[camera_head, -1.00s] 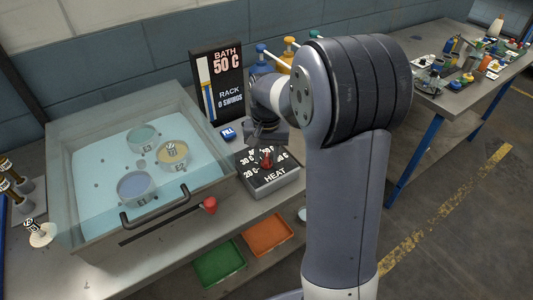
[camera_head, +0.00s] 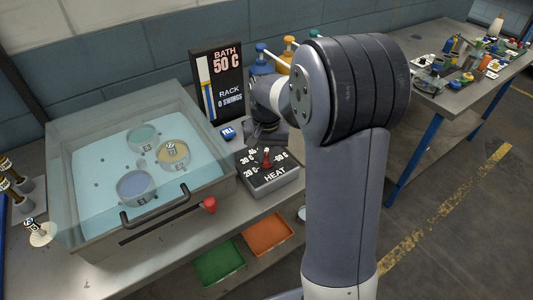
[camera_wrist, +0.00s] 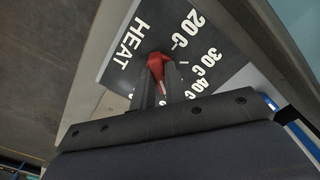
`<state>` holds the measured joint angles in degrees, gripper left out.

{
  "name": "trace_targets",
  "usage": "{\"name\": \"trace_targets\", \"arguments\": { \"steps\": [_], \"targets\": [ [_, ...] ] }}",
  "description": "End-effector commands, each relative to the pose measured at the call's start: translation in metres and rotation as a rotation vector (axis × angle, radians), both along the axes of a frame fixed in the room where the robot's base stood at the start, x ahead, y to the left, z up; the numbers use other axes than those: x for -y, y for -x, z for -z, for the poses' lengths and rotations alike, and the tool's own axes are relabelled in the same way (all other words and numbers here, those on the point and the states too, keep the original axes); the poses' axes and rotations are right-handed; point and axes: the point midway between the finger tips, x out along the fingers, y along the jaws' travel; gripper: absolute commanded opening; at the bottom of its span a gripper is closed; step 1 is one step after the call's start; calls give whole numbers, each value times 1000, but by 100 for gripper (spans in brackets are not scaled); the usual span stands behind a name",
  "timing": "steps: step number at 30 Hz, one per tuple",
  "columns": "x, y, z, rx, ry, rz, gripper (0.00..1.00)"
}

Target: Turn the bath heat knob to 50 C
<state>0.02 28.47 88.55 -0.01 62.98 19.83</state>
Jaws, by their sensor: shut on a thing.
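The red heat knob (camera_head: 267,158) stands on the dark heat dial box (camera_head: 270,180), which is marked from 20 C to 60 C. In the wrist view the red knob (camera_wrist: 156,66) sits between the two fingertips of my gripper (camera_wrist: 157,84), which is shut on it. The fingers hide part of the knob and dial, so its exact pointing is hard to read. The bath display (camera_head: 218,85) reads BATH 50 C and RACK 0 SWINGS.
Left of the dial is a clear-walled bath (camera_head: 85,230) with several cups in blue liquid. A red-ended lever (camera_head: 209,205) sticks out near its front edge. A blue FILL button (camera_head: 228,132) lies behind the dial. Coloured bottles (camera_head: 289,48) stand at the back.

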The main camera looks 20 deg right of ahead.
Motion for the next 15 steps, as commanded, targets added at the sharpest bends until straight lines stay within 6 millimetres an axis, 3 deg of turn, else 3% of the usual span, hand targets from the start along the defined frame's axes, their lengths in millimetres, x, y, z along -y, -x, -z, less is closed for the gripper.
{"name": "trace_targets", "arguments": {
  "steps": [6,15],
  "targets": [
    [0,0,0,0,0,109,0],
    [0,0,0,0,0,126,0]
  ]
}}
